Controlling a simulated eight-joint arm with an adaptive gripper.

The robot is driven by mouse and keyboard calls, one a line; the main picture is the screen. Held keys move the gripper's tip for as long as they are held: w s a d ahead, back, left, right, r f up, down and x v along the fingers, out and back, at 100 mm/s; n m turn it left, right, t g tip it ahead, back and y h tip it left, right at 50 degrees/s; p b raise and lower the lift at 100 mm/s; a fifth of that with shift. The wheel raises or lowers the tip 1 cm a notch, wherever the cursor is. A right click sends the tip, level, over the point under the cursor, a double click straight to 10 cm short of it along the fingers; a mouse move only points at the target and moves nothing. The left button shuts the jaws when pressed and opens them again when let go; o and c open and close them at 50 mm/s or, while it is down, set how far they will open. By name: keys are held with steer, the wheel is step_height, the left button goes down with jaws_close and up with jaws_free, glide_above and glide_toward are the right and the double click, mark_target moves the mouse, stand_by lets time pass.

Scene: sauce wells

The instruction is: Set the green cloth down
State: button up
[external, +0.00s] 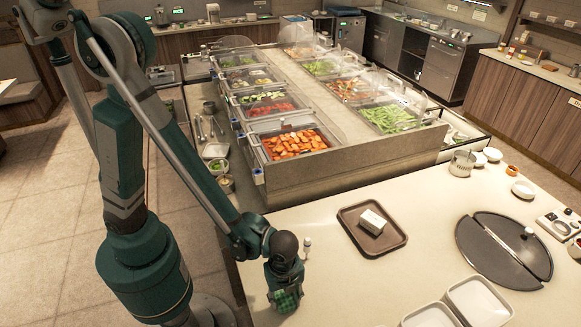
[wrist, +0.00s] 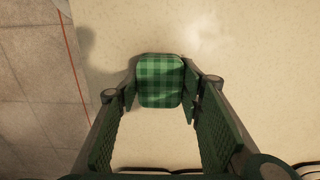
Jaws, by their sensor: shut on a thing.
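The green checked cloth (wrist: 160,82) is folded into a small rounded square and sits between my fingertips in the wrist view. It also shows in the external view (external: 286,300) at the lower end of my arm. My gripper (wrist: 160,88) is shut on the cloth, with one finger at each side of it. Below the cloth is the pale counter (external: 350,290), near its left edge. I cannot tell whether the cloth touches the counter or is held just above it.
A dark round plate (external: 480,250) and white dishes (external: 474,300) are further right. A small upright item (external: 307,247) stands close behind my gripper. Food wells (external: 295,143) stand at the back.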

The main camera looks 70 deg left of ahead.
mark_target(285, 298)
steer(key=shift+f, duration=0.15)
steer(key=o, duration=0.9)
steer(key=shift+r, duration=0.2)
steer(key=shift+r+p, duration=1)
steer(key=shift+r, duration=5)
